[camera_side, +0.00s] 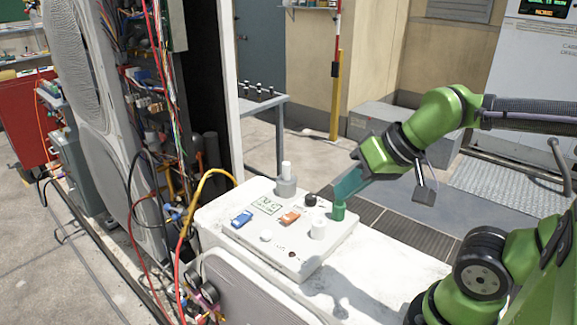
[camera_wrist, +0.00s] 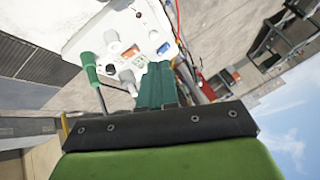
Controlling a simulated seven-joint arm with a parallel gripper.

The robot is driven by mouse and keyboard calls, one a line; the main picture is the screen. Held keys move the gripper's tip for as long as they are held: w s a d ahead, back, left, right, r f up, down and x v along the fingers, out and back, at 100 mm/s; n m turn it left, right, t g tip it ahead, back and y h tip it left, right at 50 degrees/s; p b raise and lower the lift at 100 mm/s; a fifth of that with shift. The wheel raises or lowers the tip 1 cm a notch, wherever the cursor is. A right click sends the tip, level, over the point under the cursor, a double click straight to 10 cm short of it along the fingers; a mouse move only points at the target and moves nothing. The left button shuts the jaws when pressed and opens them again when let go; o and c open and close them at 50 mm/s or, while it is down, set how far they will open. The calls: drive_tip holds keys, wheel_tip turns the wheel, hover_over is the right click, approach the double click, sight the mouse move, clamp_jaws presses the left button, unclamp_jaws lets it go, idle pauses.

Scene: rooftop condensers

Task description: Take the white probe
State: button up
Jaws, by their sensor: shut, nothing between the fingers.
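The white probe (camera_side: 286,170) stands upright in a grey collar (camera_side: 286,187) at the back of a white panel box (camera_side: 230,238) in the side view. In the wrist view the probe (camera_wrist: 131,87) shows left of my fingers. My gripper (camera_side: 342,193) has teal fingers, shut and empty. In the side view it is right of the probe, apart from it, over a green-handled piece (camera_side: 338,211). In the wrist view my fingertips (camera_wrist: 158,66) cover part of the panel.
The panel also carries a blue switch (camera_side: 241,218), an orange switch (camera_side: 290,217), a black knob (camera_side: 311,200) and a white knob (camera_side: 318,229). A condenser cabinet with hanging cables (camera_side: 152,150) stands left. Open air lies above the panel.

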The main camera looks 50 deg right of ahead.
drive_tip(key=o, duration=1)
drive_tip(key=m+g+h, duration=0.1)
drive_tip(key=g+h, duration=0.2)
drive_tip(key=h, duration=0.1)
approach(287, 163)
drive_tip(key=x, duration=1.1)
